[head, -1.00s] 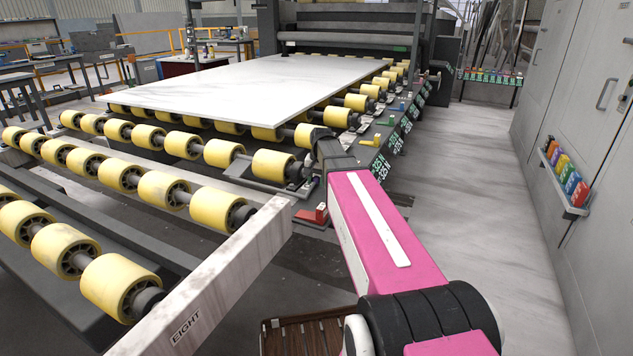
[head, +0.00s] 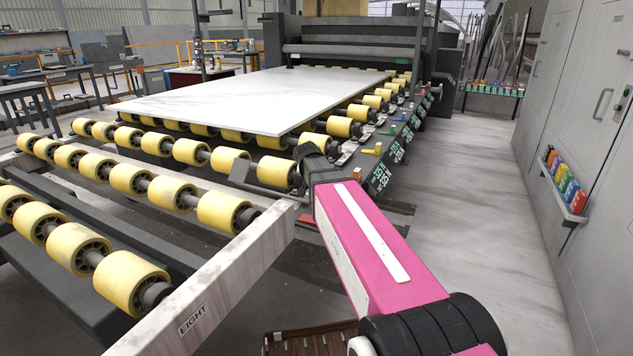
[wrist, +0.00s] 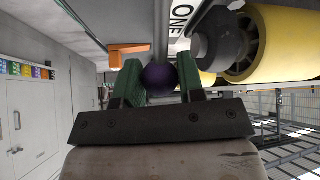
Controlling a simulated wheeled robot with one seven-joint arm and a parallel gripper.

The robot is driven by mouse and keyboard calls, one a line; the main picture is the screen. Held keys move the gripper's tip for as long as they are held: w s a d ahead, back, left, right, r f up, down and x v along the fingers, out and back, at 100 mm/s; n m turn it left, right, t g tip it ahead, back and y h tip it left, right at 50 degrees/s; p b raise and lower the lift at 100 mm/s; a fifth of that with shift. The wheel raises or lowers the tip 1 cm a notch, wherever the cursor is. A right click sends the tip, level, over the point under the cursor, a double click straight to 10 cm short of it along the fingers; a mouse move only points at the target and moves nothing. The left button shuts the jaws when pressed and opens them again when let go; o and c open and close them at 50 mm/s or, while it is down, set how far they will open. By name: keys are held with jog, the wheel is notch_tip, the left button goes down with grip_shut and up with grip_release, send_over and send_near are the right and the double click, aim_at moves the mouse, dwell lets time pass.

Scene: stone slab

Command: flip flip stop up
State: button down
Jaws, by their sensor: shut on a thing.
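My gripper (wrist: 159,72) has its two green fingers on either side of a dark purple ball knob (wrist: 159,78) and is shut on it. In the head view my gripper (head: 310,153) is at the near right end of the roller table, beside a yellow roller; the knob is hidden there. A grey plate, seemingly the flip stop (head: 239,167), stands tilted up between the rollers just left of my gripper. A dark bar runs from it toward my gripper. The link between knob and plate is not clearly visible.
A white stone slab (head: 250,97) lies on yellow rollers (head: 224,212) behind the stop. A beam marked EIGHT (head: 225,275) is in front. Coloured handles, including a yellow one (head: 371,151), line the right rail. Grey cabinets (head: 590,120) stand right; the aisle is clear.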

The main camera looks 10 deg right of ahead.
jog(key=shift+s+a+r, duration=0.3)
jog(key=shift+s+a, duration=0.15)
jog(key=shift+s, duration=0.05)
jog(key=shift+s+a+r, duration=0.3)
jog(key=shift+s+a, duration=0.1)
jog(key=shift+s, duration=0.1)
jog(key=shift+s+a+r, duration=0.2)
jog(key=shift+s+a, duration=0.6)
jog(key=shift+s, duration=0.25)
jog(key=shift+s+a, duration=0.1)
jog(key=shift+a, duration=0.05)
jog(key=c, duration=0.8)
grip_release()
jog(key=shift+o, duration=0.2)
jog(key=v, duration=1)
jog(key=shift+s+r, duration=0.2)
jog(key=shift+r, duration=0.15)
